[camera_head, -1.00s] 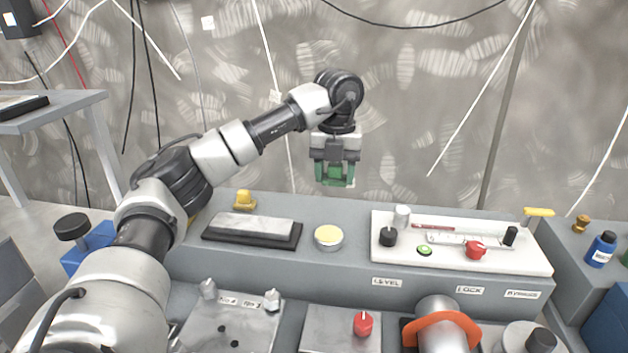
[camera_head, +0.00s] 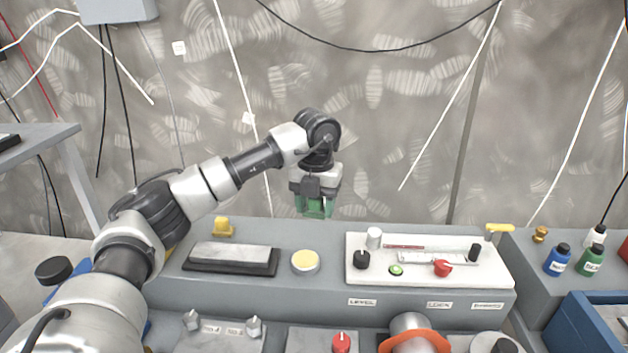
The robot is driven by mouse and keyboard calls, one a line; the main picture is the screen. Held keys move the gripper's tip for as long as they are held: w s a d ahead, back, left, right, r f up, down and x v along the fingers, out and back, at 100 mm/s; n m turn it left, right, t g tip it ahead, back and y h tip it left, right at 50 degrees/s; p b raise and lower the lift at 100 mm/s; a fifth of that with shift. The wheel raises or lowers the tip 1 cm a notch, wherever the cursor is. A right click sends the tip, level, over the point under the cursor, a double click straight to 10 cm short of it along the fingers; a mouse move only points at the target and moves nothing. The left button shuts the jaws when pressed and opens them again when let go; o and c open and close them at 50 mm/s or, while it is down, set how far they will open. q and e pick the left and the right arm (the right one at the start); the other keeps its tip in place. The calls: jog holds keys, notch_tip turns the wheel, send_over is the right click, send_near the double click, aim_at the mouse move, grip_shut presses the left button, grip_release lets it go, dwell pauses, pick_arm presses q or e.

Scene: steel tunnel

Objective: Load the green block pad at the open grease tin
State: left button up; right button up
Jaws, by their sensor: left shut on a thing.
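My left gripper (camera_head: 315,200) is shut on the green block (camera_head: 316,207) and holds it in the air above the back edge of the grey bench. The pad on the block cannot be made out from here. The open grease tin (camera_head: 306,262) is a small round tin with pale yellow grease showing. It stands on the bench top, nearer to me than the gripper and slightly left of it. My left arm comes in from the lower left. My right gripper is not in view.
A grey stone on a dark tray (camera_head: 228,257) lies left of the tin. A white board (camera_head: 480,272) with knobs and a red valve stands to its right. A yellow piece (camera_head: 222,227) sits behind the stone. Blue and green bottles (camera_head: 557,260) stand far right.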

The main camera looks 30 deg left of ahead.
aim_at(305, 260)
pick_arm(q)
jog(key=s+m+p, duration=0.1)
jog(key=m+p, duration=0.1)
jog(key=p, duration=0.3)
jog(key=s+m+p, duration=0.2)
jog(key=p, duration=0.3)
jog(key=s+d+m+p, duration=0.1)
jog(key=s+m+p, duration=0.1)
jog(key=p, duration=0.3)
jog(key=shift+s+f+m, duration=0.25)
jog(key=shift+m, duration=0.05)
jog(key=shift+f+b, duration=2)
jog(key=shift+f, duration=1.15)
jog(key=shift+s+f+b, duration=0.1)
jog(key=shift+f+b, duration=0.45)
jog(key=shift+r, duration=0.1)
jog(key=shift+r+p, duration=2.2)
jog(key=shift+r, duration=1.3)
